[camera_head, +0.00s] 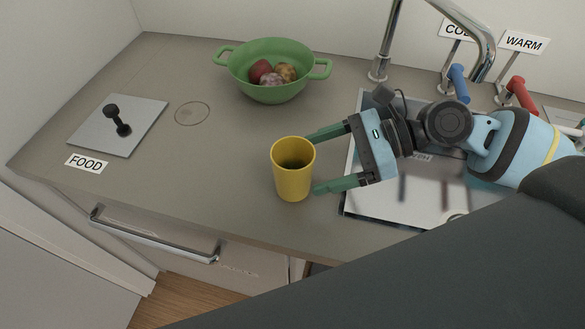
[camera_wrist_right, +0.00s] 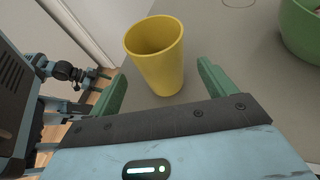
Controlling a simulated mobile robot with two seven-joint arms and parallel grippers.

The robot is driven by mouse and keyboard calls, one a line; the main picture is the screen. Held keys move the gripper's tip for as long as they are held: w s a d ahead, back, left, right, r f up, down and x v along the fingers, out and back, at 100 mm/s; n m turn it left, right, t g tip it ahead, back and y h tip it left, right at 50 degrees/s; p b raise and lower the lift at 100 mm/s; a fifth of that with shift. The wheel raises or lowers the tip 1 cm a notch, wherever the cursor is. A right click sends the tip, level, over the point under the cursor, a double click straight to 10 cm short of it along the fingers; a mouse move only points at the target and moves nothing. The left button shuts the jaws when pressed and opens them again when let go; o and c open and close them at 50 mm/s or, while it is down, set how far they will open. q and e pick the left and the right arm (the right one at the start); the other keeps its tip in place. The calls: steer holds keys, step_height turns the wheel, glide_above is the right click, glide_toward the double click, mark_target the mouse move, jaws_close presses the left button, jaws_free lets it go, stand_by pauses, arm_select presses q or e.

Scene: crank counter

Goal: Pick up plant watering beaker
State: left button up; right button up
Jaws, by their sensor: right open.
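A yellow beaker (camera_head: 293,172) stands upright on the grey counter, left of the sink. It also shows in the right wrist view (camera_wrist_right: 160,65). My right gripper (camera_head: 312,162) comes in from the right with its two green fingers apart. In the head view the fingertips are just right of the beaker, one towards its far side and one towards its near side. In the wrist view the beaker stands ahead, between the lines of the two open fingers (camera_wrist_right: 160,82). The gripper holds nothing. My left gripper is not seen in the head view.
A green colander (camera_head: 270,92) with several round items stands behind the beaker. A plate with a black crank (camera_head: 118,122) and a FOOD label (camera_head: 87,163) lies at left. The sink (camera_head: 400,206) and tap (camera_head: 390,40) are right.

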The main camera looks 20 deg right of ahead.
mark_target(293, 173)
steer(key=shift+w+a+f, duration=0.25)
steer(key=shift+a, duration=0.2)
steer(key=shift+f+x, duration=0.2)
steer(key=shift+x, duration=1.1)
steer(key=shift+f+x, duration=0.25)
steer(key=shift+x, duration=1)
steer(key=shift+s+d, duration=0.1)
steer(key=shift+d, duration=0.05)
steer(key=shift+c, duration=0.3)
steer(key=c, duration=1.2)
